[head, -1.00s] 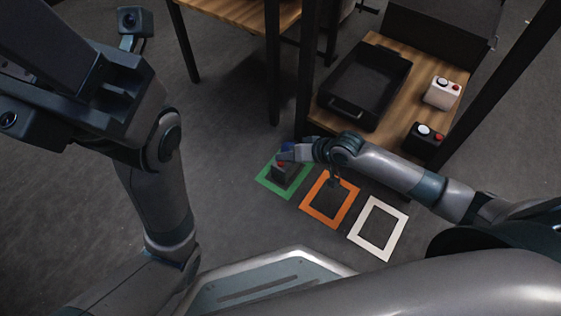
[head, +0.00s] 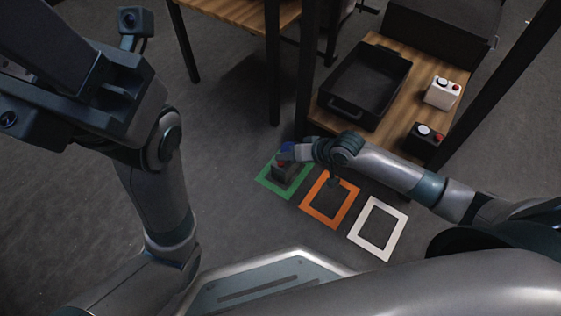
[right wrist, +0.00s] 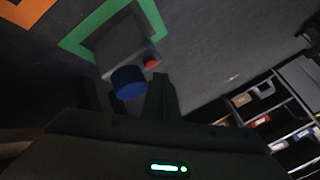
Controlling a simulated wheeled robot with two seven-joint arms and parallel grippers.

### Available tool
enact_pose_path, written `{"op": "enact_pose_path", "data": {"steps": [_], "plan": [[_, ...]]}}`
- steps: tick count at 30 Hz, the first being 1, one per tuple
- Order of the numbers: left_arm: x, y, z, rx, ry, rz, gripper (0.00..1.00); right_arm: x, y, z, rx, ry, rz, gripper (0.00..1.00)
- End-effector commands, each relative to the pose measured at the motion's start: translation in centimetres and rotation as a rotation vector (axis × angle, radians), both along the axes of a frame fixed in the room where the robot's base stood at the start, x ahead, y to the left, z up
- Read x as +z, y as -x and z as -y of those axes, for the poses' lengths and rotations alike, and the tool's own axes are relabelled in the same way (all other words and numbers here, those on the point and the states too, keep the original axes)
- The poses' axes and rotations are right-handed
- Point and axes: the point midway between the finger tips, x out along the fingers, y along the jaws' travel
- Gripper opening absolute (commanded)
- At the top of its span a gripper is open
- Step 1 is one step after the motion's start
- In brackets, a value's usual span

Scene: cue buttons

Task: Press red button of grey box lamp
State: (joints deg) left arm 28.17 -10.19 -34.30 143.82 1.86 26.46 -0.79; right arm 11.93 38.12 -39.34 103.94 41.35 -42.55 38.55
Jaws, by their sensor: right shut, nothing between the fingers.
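The grey box lamp (head: 287,174) stands on the floor inside the green square frame (head: 266,183). Its red button (head: 281,163) shows on top, beside my right gripper. In the right wrist view the grey box (right wrist: 120,38) carries the red button (right wrist: 151,63) and a blue round part (right wrist: 128,82) side by side. My right gripper (head: 283,156) is shut and empty, low over the box's top. In the head view it hides part of the top; I cannot tell whether it touches the button. My left arm fills the left side, but its gripper is not clearly visible.
An orange frame (head: 309,207) and a white frame (head: 358,235) lie on the floor to the right, both empty. A wooden shelf (head: 388,150) holds a black tray (head: 345,108), a white button box (head: 438,97) and a black button box (head: 420,145). Dark posts stand nearby.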

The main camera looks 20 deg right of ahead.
Motion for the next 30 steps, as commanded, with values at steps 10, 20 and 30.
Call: {"op": "enact_pose_path", "data": {"steps": [10, 20, 30], "plan": [[0.6, 0.0, 0.0, 0.000, 0.000, 0.000, 0.50, -0.8, 0.0, 0.0, 0.000, 0.000, 0.000, 0.00], [0.5, 0.0, 0.0, 0.000, 0.000, 0.000, 0.50, -0.8, 0.0, 0.0, 0.000, 0.000, 0.000, 0.00], [0.6, 0.0, 0.0, 0.000, 0.000, 0.000, 0.50, -1.1, 0.0, 0.0, 0.000, 0.000, -0.001, 0.00]]}}
